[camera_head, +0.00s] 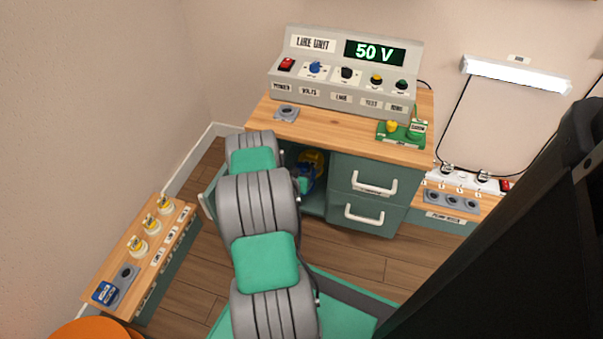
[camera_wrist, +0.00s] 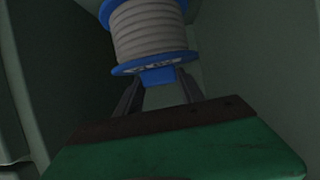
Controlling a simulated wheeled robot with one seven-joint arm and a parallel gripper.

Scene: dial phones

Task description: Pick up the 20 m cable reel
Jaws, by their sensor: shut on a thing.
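In the wrist view, a cable reel (camera_wrist: 148,30) with blue flanges and pale grey cable fills the top middle. A small label sits on its near blue rim, but I cannot read its length. My gripper (camera_wrist: 158,80) is shut on the blue block at the near side of this reel, one dark finger on each side. In the head view, a blue reel (camera_head: 307,182) and a yellow reel (camera_head: 314,158) show partly inside the open cabinet. My arm hides much of the opening and my gripper there.
The cabinet's dark walls close in around the reel in the wrist view. Drawers with white handles (camera_head: 366,184) stand right of the opening. The line unit (camera_head: 345,75) sits on the wooden top. A low bench (camera_head: 160,240) with yellow-topped items stands at left.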

